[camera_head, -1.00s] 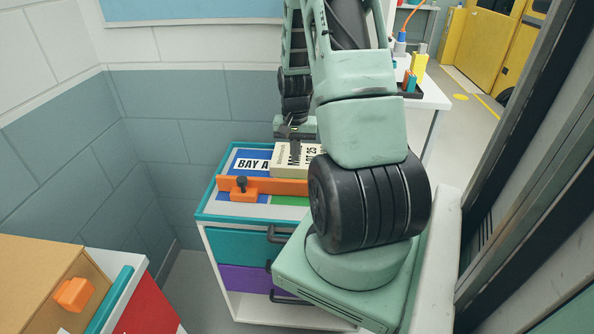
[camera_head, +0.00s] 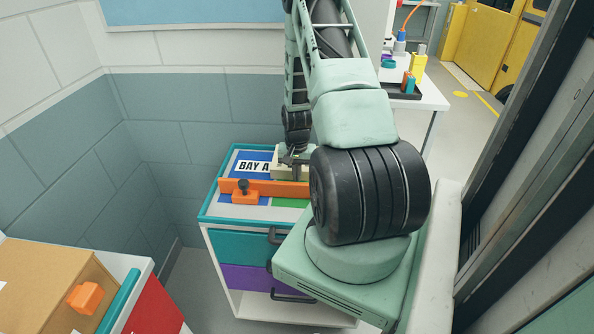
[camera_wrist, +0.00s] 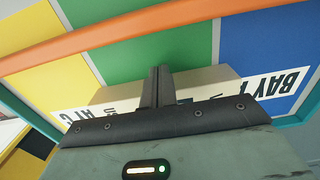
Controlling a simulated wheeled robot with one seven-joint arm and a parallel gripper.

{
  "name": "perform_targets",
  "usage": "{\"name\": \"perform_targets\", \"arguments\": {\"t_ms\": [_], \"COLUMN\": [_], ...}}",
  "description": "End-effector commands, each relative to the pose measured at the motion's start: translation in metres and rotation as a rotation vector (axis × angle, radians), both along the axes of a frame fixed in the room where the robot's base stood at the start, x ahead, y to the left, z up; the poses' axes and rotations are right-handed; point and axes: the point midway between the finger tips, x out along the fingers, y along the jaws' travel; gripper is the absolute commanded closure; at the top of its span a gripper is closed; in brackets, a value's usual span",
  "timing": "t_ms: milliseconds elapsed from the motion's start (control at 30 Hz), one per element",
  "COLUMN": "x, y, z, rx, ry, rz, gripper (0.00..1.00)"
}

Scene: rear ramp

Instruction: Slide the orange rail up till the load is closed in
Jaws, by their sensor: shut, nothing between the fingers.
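The orange rail (camera_head: 262,187) lies across the board top of the cabinet, in front of the load. It has an orange block with a dark knob (camera_head: 243,185) at its left. In the wrist view the rail (camera_wrist: 130,30) crosses the top, apart from my fingers. The load, a cream box (camera_head: 281,172) with a printed label, sits behind the rail and is partly hidden by my gripper (camera_head: 296,172). In the wrist view my gripper (camera_wrist: 158,72) is shut and empty, with its fingers in front of the box (camera_wrist: 205,80) and their tips over the green panel.
The cabinet's teal rim (camera_head: 207,205) frames the coloured board with its BAY label (camera_head: 252,166). A carton (camera_head: 45,285) stands at the lower left. A white table (camera_head: 430,98) with small items is behind at the right. Walls close in on the left.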

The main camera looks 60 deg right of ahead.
Motion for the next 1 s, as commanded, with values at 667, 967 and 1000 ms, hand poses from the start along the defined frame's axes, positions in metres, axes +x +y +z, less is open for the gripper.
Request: {"name": "perform_targets", "arguments": {"t_ms": [667,967,1000], "x": [0.009,0.011,0.011], "y": [-0.022,-0.024,-0.023], "z": [0.000,0.001,0.001], "rx": [-0.002,-0.009,-0.009], "ry": [-0.001,-0.005,-0.005], "rz": [0.000,0.000,0.000], "gripper": [1.00,1.00,1.00]}}
